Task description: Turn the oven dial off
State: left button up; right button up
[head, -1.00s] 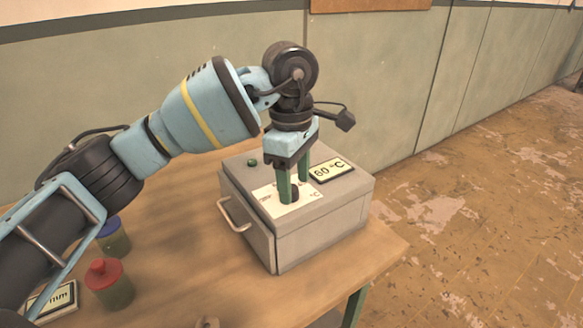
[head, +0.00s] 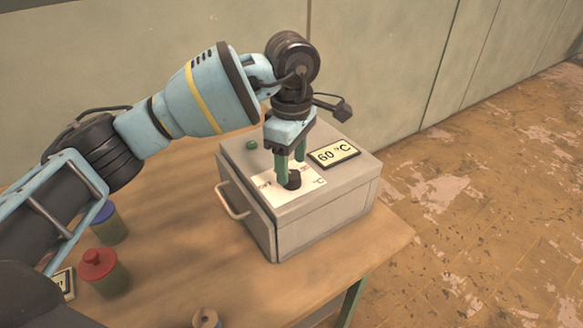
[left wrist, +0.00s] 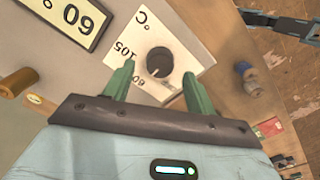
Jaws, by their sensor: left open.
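The oven (head: 330,225) is a grey box with a front handle, standing on the wooden table. Its black dial (head: 293,181) sits on a white plate (head: 273,196) marked 60, 105 and °C on the top. In the left wrist view the round dial (left wrist: 159,63) has a pale mark on it. My left gripper (head: 291,172) points down over the dial, its green fingers open. In the left wrist view the fingers (left wrist: 158,82) are apart, with the dial beyond and between them; I cannot tell whether they touch it.
A display (head: 334,154) on the oven top reads 60 °C, beside a green button (head: 251,145). Jars with a red lid (head: 98,263) and a blue lid (head: 108,222) stand at the left. A wall is close behind.

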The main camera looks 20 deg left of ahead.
aim_at(292, 179)
pick_arm(q)
jog(key=shift+f, duration=1.2)
pick_arm(e)
jog(key=shift+w+r, duration=0.25)
jog(key=shift+w, duration=0.35)
pick_arm(q)
jog(key=c, duration=1)
pick_arm(e)
jog(key=shift+s, duration=0.35)
